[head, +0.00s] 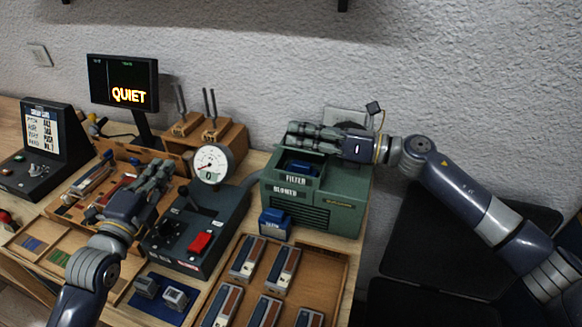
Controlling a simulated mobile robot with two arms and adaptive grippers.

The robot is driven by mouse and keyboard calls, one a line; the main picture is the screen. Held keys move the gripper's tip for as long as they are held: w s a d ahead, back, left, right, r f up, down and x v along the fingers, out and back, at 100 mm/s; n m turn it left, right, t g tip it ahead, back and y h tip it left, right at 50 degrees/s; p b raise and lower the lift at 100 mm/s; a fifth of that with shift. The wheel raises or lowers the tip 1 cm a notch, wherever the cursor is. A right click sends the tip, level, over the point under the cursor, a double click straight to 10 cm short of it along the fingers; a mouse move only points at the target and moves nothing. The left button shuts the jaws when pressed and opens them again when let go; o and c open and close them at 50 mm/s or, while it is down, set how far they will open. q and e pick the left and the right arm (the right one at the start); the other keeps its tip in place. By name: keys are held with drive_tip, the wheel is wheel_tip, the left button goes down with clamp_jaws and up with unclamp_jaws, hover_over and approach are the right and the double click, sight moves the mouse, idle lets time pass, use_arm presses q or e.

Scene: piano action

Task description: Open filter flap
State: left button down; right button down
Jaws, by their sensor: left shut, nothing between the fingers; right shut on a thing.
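The green blower box (340,205) stands at the back right of the bench, with a FILTER label and a BLOWER label on its front. A dark opening above the FILTER label shows a blue block (300,167) inside. My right gripper (300,137) reaches in from the right over the top of the box. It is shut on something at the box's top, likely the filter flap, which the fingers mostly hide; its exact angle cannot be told. My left gripper (157,176) is shut and empty over the wooden tool tray, left of the black control box.
A blue block (275,223) stands in front of the blower. The black control box (195,230) carries a lever, red switch and round gauge (211,163). A wooden tray (330,262) holds several striped pieces. A QUIET screen (123,82) stands behind.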

drive_tip(key=shift+w+d+r, duration=0.15)
drive_tip(key=shift+w+r, duration=0.05)
drive_tip(key=shift+r, duration=0.15)
use_arm(q)
drive_tip(key=s+d+r+m+g+h, duration=0.1)
drive_tip(key=s+d+m+g+h, duration=0.1)
drive_tip(key=d+m, duration=0.5)
drive_tip(key=s+d+r+m+g+h, duration=0.2)
drive_tip(key=d+m, duration=0.1)
drive_tip(key=d, duration=0.9)
drive_tip(key=s+d+m+g+y, duration=0.1)
drive_tip(key=s+d+m+y, duration=0.3)
drive_tip(key=s+m, duration=0.55)
drive_tip(key=shift+n, duration=0.25)
drive_tip(key=x, duration=0.6)
drive_tip(key=d+f+x, duration=0.1)
drive_tip(key=x, duration=0.2)
drive_tip(key=shift+s+f, duration=0.1)
drive_tip(key=shift+f, duration=0.1)
drive_tip(key=shift+w+d+r, duration=0.25)
drive_tip(key=shift+w+r, duration=0.35)
drive_tip(key=shift+r, duration=0.25)
drive_tip(key=shift+w+d+r, duration=0.25)
drive_tip(key=shift+w+r, duration=0.3)
drive_tip(key=shift+r, duration=0.25)
